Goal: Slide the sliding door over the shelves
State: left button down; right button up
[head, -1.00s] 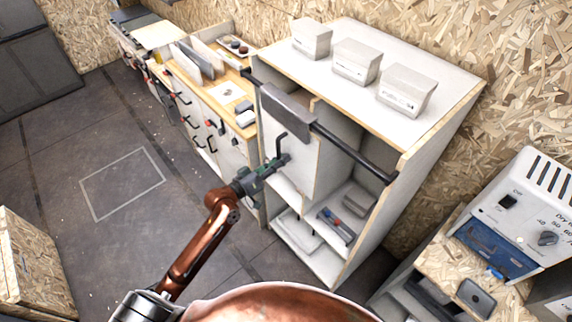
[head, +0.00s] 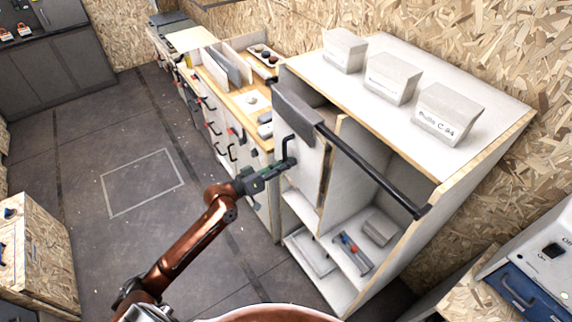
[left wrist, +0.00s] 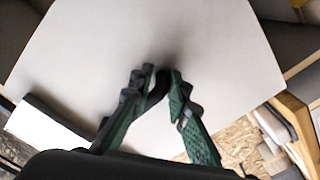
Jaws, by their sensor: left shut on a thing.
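The white sliding door (head: 305,183) hangs from a grey carriage (head: 296,112) on a black rail (head: 372,168) across the front of a white shelf unit. It stands at the left end of the rail and covers the left part of the front. My left gripper (head: 284,165) is shut on the door's black handle (head: 287,146). In the left wrist view the two green fingers (left wrist: 163,85) meet around the dark handle against the pale door panel (left wrist: 215,45). The shelves (head: 365,225) on the right are open to view. My right gripper is not in view.
Several labelled grey boxes (head: 392,78) stand on the unit's top. A workbench with drawers (head: 222,115) adjoins on the left. A blue-and-white appliance (head: 530,275) is at the lower right. The floor (head: 100,230) to the left is clear.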

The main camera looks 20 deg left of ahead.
pick_arm(q)
jog(key=c, duration=1.8)
grip_release()
jog(key=shift+d, duration=0.1)
jog(key=shift+o, duration=0.2)
jog(key=v, duration=1.2)
jog(key=shift+w, duration=0.1)
jog(key=shift+f, duration=0.1)
